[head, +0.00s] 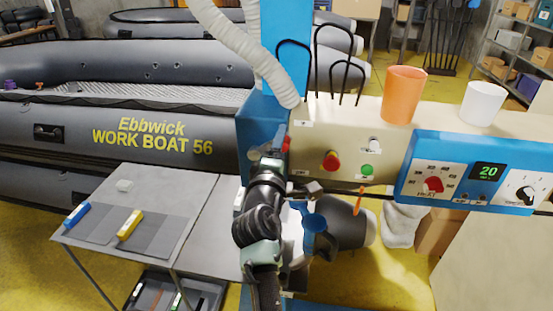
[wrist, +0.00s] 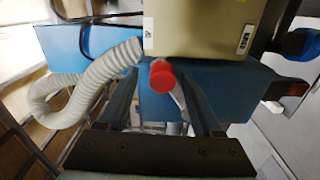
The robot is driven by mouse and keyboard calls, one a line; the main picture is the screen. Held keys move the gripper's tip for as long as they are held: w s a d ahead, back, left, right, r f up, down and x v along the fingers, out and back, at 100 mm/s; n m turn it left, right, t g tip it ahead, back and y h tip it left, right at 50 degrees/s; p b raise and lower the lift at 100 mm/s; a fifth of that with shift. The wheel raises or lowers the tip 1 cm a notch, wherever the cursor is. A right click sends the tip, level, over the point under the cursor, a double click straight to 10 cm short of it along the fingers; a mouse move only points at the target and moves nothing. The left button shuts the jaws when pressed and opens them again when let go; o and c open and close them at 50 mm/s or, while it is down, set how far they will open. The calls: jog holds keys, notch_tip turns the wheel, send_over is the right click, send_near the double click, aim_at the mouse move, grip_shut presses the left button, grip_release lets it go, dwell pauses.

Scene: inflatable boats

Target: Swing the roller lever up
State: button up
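A lever with a round red knob (wrist: 162,76) and a grey shaft (wrist: 178,98) shows in the wrist view, below the beige housing (wrist: 200,28); I take it to be the roller lever. My gripper (wrist: 160,88) is open, one dark finger on each side of the red knob, with gaps visible on both sides. I cannot tell how deep the knob sits between the fingers. In the head view my gripper (head: 272,152) is at the blue column's front, beside a small red part (head: 286,144); my arm hides most of the lever there.
A ribbed hose (wrist: 80,88) hangs left of the fingers. The beige panel has a red button (head: 331,161) and green button (head: 368,170). An orange cup (head: 403,95) stands above. A grey table (head: 150,190) is left.

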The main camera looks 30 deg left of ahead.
jog(key=b+v, duration=0.3)
jog(key=v, duration=0.9)
jog(key=shift+s, duration=0.3)
jog(key=shift+d, duration=0.1)
jog(key=s+d+r+m+t+h+b, duration=0.1)
jog(key=d+r+m+t, duration=0.1)
jog(key=d+r+m, duration=0.5)
jog(key=s+d+r+m+t+b, duration=0.1)
jog(key=d+r+m+t, duration=0.2)
jog(key=r, duration=0.7)
jog(key=s+d+r+m+t+h+b, duration=0.1)
jog(key=s+d+r+m+t+h, duration=0.3)
jog(key=s+d+r+m, duration=0.6)
notch_tip(320, 180, up, 4)
jog(key=shift+s+d+r+m+t+b, duration=0.15)
jog(key=shift+s+d+m+t+b, duration=0.25)
jog(key=shift+s+d+t, duration=0.15)
